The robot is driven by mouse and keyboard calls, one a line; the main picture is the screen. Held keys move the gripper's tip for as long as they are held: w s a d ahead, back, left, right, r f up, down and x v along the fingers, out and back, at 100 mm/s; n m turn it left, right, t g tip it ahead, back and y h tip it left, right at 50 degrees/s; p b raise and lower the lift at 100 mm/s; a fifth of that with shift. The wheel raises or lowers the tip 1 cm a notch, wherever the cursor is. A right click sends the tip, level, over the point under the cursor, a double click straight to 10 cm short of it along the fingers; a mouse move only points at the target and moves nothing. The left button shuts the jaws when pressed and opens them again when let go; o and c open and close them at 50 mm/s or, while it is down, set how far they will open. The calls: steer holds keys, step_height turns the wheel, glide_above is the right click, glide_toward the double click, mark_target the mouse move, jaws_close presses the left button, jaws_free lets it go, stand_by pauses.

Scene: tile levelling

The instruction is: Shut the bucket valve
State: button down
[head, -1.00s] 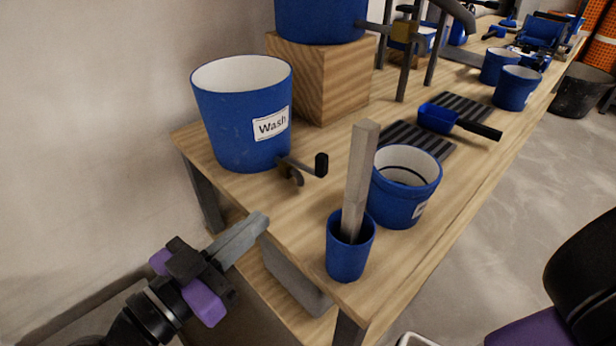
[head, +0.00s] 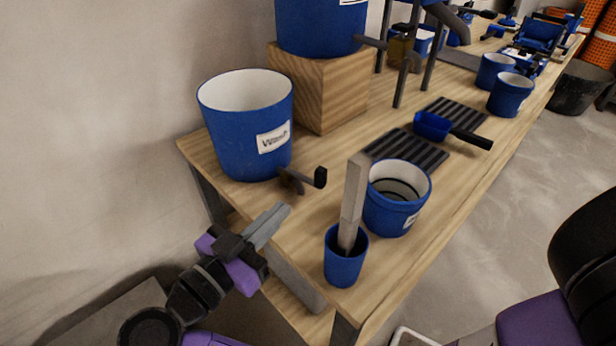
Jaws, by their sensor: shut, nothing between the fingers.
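The blue Wash bucket (head: 232,142) stands on the near left end of the wooden bench, with a white label. A small dark valve (head: 300,180) sticks out from its lower right side, with a short black handle (head: 320,177) turned up at its end. A second blue bucket (head: 315,22) sits higher on a wooden block and also has a tap pipe (head: 372,42) at its lower right. My gripper (head: 283,210), with grey fingers and purple sides, is shut and empty at the bench's left edge, just below and left of the Wash bucket's valve, apart from it.
A small blue cup (head: 345,265) holding a tall grey bar (head: 353,195) and a blue pail (head: 385,212) stand right of my gripper. A blue scoop (head: 432,126) lies on dark ribbed mats (head: 408,150). The bench (head: 285,235) is bare between valve and cup.

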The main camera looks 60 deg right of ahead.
mark_target(318, 180)
steer(key=shift+w+d+r+p, duration=0.1)
steer(key=shift+d+r+p, duration=0.4)
steer(key=shift+p, duration=2)
steer(key=p, duration=0.2)
steer(key=s+d+p, duration=0.1)
steer(key=p, duration=0.2)
steer(key=shift+d+f, duration=0.1)
steer(key=shift+f, duration=0.2)
steer(key=d, duration=0.4)
steer(key=d+p, duration=0.1)
steer(key=d, duration=0.1)
steer(key=shift+s+d+f, duration=0.2)
steer(key=shift+s+f, duration=0.1)
